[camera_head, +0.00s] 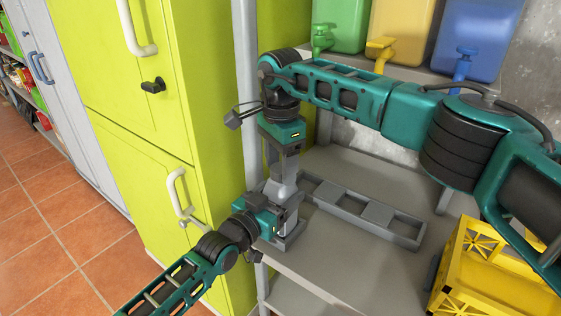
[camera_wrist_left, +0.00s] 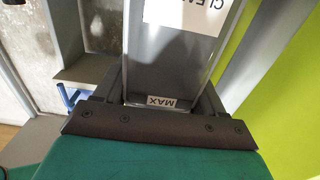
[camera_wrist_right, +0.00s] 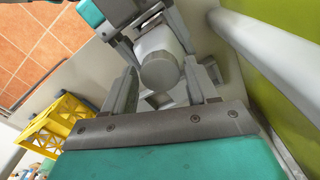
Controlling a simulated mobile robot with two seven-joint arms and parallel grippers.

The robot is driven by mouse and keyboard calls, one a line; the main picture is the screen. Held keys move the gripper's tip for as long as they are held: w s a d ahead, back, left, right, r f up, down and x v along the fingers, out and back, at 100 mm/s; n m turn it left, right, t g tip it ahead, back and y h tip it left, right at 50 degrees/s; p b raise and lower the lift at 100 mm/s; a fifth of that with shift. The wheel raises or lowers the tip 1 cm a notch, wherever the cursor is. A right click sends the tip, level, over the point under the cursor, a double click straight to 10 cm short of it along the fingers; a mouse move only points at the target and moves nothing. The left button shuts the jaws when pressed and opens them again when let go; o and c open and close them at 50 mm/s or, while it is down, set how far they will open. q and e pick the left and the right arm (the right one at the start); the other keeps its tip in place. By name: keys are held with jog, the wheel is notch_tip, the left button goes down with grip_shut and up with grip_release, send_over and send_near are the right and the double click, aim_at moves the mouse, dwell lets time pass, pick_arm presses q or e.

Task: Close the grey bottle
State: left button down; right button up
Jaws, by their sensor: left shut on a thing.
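The grey bottle (camera_wrist_left: 168,62) stands between the fingers of my left gripper (camera_head: 278,219), which is shut on it. In the left wrist view it has a white label with partly cut lettering and a small MAX mark. The bottle also shows in the head view (camera_head: 281,190), partly hidden by both grippers. My right gripper (camera_head: 287,160) points down over the bottle's top.
A grey divided rack (camera_head: 365,212) lies on the grey shelf (camera_head: 345,265) beside the bottle. A yellow crate (camera_head: 480,270) is at the right. Green cabinets (camera_head: 150,120) stand close on the left. Green, yellow and blue canisters with taps (camera_head: 462,40) stand behind.

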jog(key=c, duration=0.9)
jog(key=m, duration=1)
jog(key=o, duration=1.1)
jog(key=shift+o, duration=0.2)
jog(key=shift+r, duration=2.25)
